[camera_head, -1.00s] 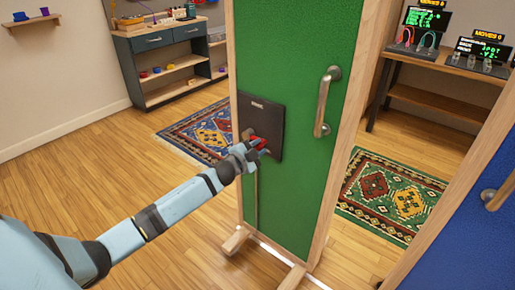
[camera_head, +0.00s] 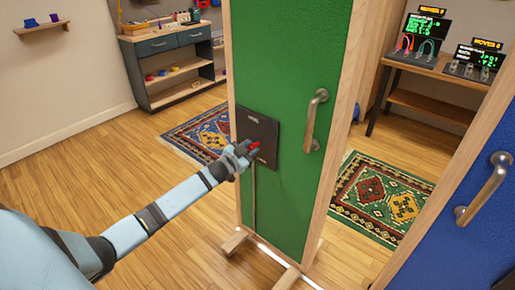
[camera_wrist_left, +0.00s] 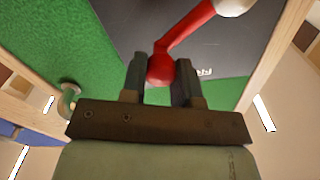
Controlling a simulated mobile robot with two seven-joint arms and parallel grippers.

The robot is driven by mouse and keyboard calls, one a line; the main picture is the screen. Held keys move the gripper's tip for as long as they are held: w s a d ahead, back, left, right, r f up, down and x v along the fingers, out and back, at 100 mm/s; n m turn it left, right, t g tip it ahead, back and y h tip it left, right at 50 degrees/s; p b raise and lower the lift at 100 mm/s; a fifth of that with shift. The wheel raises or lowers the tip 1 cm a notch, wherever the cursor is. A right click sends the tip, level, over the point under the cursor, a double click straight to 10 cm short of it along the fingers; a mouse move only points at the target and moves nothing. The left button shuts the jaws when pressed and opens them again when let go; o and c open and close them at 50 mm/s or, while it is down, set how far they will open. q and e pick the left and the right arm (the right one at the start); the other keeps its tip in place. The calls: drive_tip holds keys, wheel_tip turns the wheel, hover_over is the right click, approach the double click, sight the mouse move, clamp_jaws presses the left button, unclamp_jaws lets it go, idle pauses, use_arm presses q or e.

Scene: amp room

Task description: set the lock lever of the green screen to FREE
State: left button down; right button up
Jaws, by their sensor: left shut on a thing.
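The green screen (camera_head: 288,60) stands upright in a wooden frame in the middle of the head view. A dark lock plate (camera_head: 262,128) is fixed on its left part; its lettering is too small to read. My left gripper (camera_head: 246,152) is at the plate, shut on the red lock lever (camera_head: 254,147). In the left wrist view the gripper (camera_wrist_left: 160,75) has its two fingers on either side of the lever's red knob (camera_wrist_left: 160,68). The red arm of the lever rises from the knob to a pale pivot (camera_wrist_left: 232,5). My right gripper is not in view.
A metal handle (camera_head: 315,120) is on the green screen right of the plate. A blue screen (camera_head: 450,225) with its own handle (camera_head: 484,190) stands close on the right. Wooden feet (camera_head: 235,240) stick out at floor level. Open floor (camera_head: 80,180) lies to the left.

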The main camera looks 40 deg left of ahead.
use_arm(q)
drive_tip(key=shift+a+r+n+p, duration=0.25)
drive_tip(key=shift+r+n+p, duration=0.2)
drive_tip(key=shift+n+p, duration=0.05)
drive_tip(key=shift+a+r+n+p, duration=0.2)
drive_tip(key=shift+r+n+p, duration=0.25)
drive_tip(key=shift+n, duration=0.05)
drive_tip(key=shift+a+r+n+p, duration=0.2)
drive_tip(key=shift+a+n+p, duration=0.05)
drive_tip(key=shift+n+p, duration=0.25)
drive_tip(key=a+n+p, duration=0.1)
drive_tip(key=a+n, duration=0.1)
drive_tip(key=n, duration=0.1)
drive_tip(key=a+r+n+p, duration=0.1)
drive_tip(key=n, duration=0.1)
drive_tip(key=shift+w+a+r+p, duration=0.1)
drive_tip(key=shift+w+a+p, duration=0.15)
drive_tip(key=shift+p, duration=0.1)
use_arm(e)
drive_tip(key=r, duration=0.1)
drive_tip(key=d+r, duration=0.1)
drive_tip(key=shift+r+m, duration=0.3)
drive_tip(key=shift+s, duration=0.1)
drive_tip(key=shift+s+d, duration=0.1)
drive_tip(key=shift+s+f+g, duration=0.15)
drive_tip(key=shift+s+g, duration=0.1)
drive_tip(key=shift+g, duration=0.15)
